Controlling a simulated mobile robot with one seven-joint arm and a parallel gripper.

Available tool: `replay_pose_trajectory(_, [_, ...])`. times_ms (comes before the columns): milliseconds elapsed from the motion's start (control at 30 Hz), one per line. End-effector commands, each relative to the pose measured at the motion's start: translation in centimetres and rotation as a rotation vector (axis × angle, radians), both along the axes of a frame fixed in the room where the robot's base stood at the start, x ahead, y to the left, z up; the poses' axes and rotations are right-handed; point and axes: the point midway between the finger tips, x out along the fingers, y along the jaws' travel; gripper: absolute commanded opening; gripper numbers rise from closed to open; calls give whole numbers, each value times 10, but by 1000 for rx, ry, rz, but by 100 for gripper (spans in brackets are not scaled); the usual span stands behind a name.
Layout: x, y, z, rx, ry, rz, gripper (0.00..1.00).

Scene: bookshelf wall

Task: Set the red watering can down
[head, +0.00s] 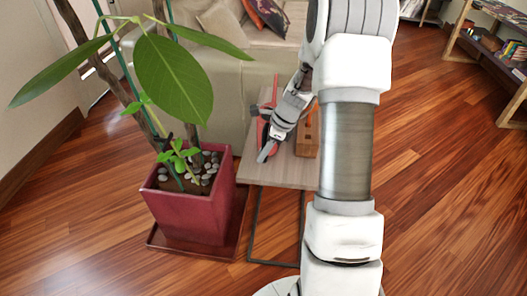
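A red object (264,128), which appears to be the watering can, shows at the small side table (277,172). Only narrow red parts of it show to the left of and above my gripper. My gripper (267,151) points down and to the left over the tabletop, right beside the red object. My gripper and arm hide much of this spot. I cannot tell whether the fingers are closed on the red object, or whether it touches the tabletop.
A brown wooden object (307,132) stands on the table just right of my gripper. A potted plant (190,205) in a dark red pot stands close on the left, its leaves reaching over. A beige sofa (222,95) is behind. Shelves (490,45) stand far right.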

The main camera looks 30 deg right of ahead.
Motion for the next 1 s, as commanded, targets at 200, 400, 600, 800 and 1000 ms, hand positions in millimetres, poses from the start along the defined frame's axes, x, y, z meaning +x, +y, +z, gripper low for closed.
replay_pose_trajectory(200, [0, 0, 0, 0, 0, 0, 51])
replay_pose_trajectory(400, [0, 0, 2, 0, 0, 0, 51])
replay_pose_trajectory(600, [-4, -8, 26, -3, -3, -2, 51])
replay_pose_trajectory(800, [-14, -21, 67, -3, -3, -2, 51])
replay_pose_trajectory(1000, [-22, -32, 100, -1, -2, 0, 51])
